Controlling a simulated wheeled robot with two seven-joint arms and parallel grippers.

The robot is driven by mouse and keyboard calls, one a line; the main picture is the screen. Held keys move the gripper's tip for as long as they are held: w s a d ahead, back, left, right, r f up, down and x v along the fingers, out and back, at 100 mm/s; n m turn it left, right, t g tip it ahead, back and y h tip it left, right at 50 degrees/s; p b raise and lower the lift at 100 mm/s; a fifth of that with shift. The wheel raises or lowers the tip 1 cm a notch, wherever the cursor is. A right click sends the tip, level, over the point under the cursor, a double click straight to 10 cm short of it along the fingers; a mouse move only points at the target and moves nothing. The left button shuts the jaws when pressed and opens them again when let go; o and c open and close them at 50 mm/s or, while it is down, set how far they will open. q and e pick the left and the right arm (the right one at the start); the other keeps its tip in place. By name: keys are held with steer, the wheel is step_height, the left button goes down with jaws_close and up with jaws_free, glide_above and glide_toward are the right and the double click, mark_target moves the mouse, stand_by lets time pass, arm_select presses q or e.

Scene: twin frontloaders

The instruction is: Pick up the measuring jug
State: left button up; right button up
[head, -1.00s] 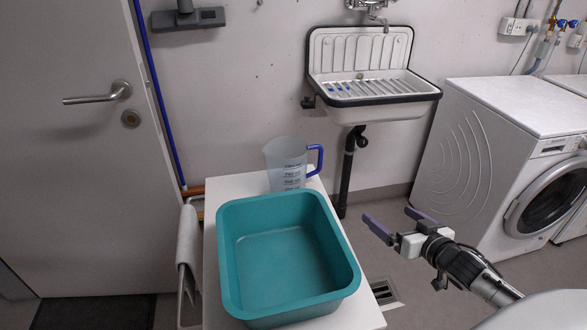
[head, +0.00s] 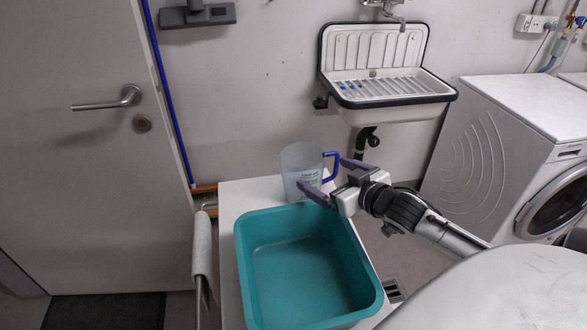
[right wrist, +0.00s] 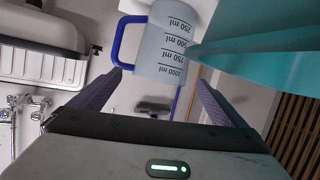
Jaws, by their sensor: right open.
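The measuring jug (head: 301,172) is translucent grey with a blue handle and stands upright on the white table behind the basin. It also shows in the right wrist view (right wrist: 165,45), with printed ml marks and its blue handle to the left. My right gripper (head: 330,177) is open and empty, its purple fingers pointing toward the jug from the right. One finger is near the blue handle and the other is near the basin's back rim. In the right wrist view the jug lies ahead between the fingers (right wrist: 158,92); contact cannot be seen. My left gripper is out of view.
A teal basin (head: 247,262) sits on the white table (head: 237,192) in front of the jug. A wall sink (head: 395,105) is behind to the right, a washing machine (head: 480,150) further right. A cloth (head: 202,246) hangs at the table's left side.

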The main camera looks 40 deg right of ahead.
mark_target(315, 174)
steer(key=shift+w+a+f+m+g, duration=0.1)
steer(key=shift+w+f+m+g, duration=0.2)
steer(key=shift+f+m, duration=0.2)
steer(key=x, duration=0.3)
steer(key=shift+w+f, duration=0.2)
steer(key=shift+w, duration=0.1)
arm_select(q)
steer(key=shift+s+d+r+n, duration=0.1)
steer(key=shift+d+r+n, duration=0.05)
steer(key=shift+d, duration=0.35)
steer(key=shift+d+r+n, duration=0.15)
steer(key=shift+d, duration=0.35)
arm_select(e)
steer(key=shift+x, duration=3)
steer(key=c, duration=0.9)
